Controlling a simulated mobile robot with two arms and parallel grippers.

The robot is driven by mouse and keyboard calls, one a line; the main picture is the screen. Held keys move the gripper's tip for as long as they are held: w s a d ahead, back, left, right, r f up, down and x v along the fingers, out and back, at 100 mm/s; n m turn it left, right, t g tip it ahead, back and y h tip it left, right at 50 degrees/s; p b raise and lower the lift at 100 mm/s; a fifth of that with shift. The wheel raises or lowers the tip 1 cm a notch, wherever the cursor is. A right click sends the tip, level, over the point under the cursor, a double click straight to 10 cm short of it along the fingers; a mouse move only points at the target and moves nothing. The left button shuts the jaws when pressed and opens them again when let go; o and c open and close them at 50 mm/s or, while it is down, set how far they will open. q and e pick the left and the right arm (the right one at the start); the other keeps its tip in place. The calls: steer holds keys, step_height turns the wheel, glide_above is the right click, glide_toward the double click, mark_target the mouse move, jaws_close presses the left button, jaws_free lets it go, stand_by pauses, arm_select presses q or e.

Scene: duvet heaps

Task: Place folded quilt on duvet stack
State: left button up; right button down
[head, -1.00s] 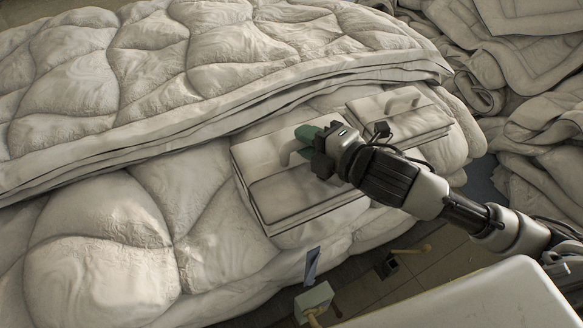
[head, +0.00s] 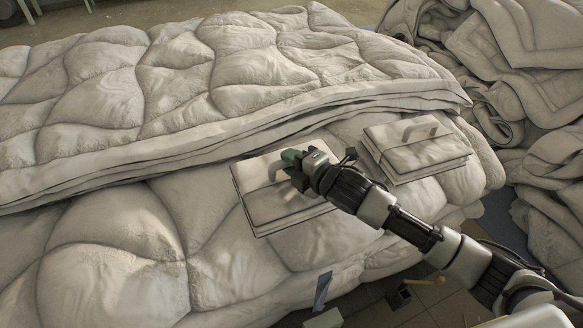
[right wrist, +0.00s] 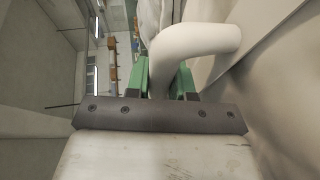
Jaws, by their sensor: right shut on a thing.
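A folded quilt (head: 262,206) with a loop handle lies on the lower layer of the duvet stack (head: 150,225), in front of the upper duvets. My right gripper (head: 291,158) is at its handle. In the right wrist view the green fingers (right wrist: 172,82) are shut on the pale handle (right wrist: 195,45). The arm hides part of the quilt's right side. A second folded quilt (head: 415,150) with a handle lies to the right on the same layer. My left gripper is not in view.
Upper duvets (head: 230,80) rise in a thick layer behind the quilt. Loose heaped duvets (head: 530,60) lie at the right. The floor (head: 400,310) shows at the front right.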

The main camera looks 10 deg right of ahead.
steer(key=shift+f, duration=1.05)
steer(key=shift+f, duration=0.15)
steer(key=c, duration=1)
jaws_free()
steer(key=shift+s+d, duration=0.2)
steer(key=shift+s, duration=0.15)
steer(key=v, duration=1.1)
steer(key=shift+s+r+b, duration=0.15)
steer(key=shift+r+b, duration=0.1)
steer(key=shift+b, duration=0.05)
